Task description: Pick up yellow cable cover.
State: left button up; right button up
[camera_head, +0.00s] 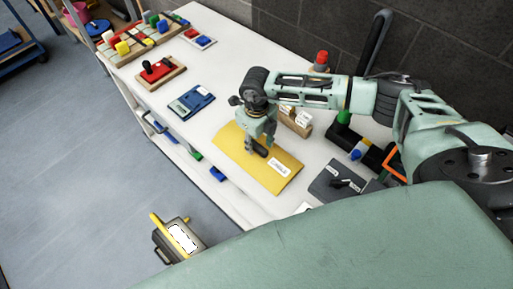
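The yellow cable cover (232,153) is a flat yellow panel with a white label near its lower right. It lies on the white bench (223,62) near its front edge. My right arm reaches in from the right. My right gripper (257,149) points down over the middle of the cover and hides part of it. Its fingertips are at or just above the surface; I cannot tell whether they touch. Whether the fingers are open or shut is unclear at this size. My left gripper is not in view.
A blue panel (191,102), a red-handled panel (160,71) and a board with coloured blocks (136,39) lie to the left. A wooden block (296,122) and dark panel (340,183) are close by. A yellow-handled case (178,240) is lower left.

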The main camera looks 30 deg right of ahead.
jog(key=shift+f, duration=0.55)
jog(key=shift+w, duration=0.1)
jog(key=c, duration=0.6)
grip_shut()
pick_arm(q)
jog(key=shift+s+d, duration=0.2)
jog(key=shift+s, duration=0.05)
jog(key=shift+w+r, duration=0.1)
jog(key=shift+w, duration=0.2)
